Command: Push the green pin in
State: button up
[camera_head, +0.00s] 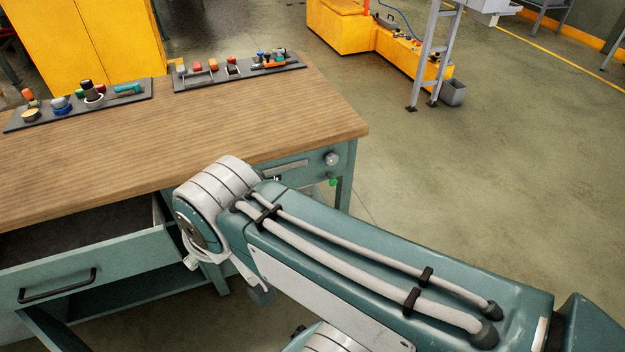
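The green pin (333,182) is a small green knob at the front right corner of the workbench, low on its teal front near the right leg. It shows just above and beyond my teal arm link. At this size I cannot tell how far it stands out. My arm reaches in from the lower right, and its pale grey joint is in front of the bench, left of the pin. My gripper's fingers do not show, so their place and opening are hidden from me.
The workbench (190,140) has a clear wooden top with two dark tool trays, left (45,118) and right (205,80), along its back. A drawer (90,270) stands open at left. A round pale knob (331,158) sits above the pin. Floor (480,190) to the right is clear.

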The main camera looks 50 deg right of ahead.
aim_at(333, 181)
jog(key=z, duration=1.85)
jog(key=u, duration=1.8)
jog(key=z, duration=1.65)
jog(key=i+j+z, duration=0.45)
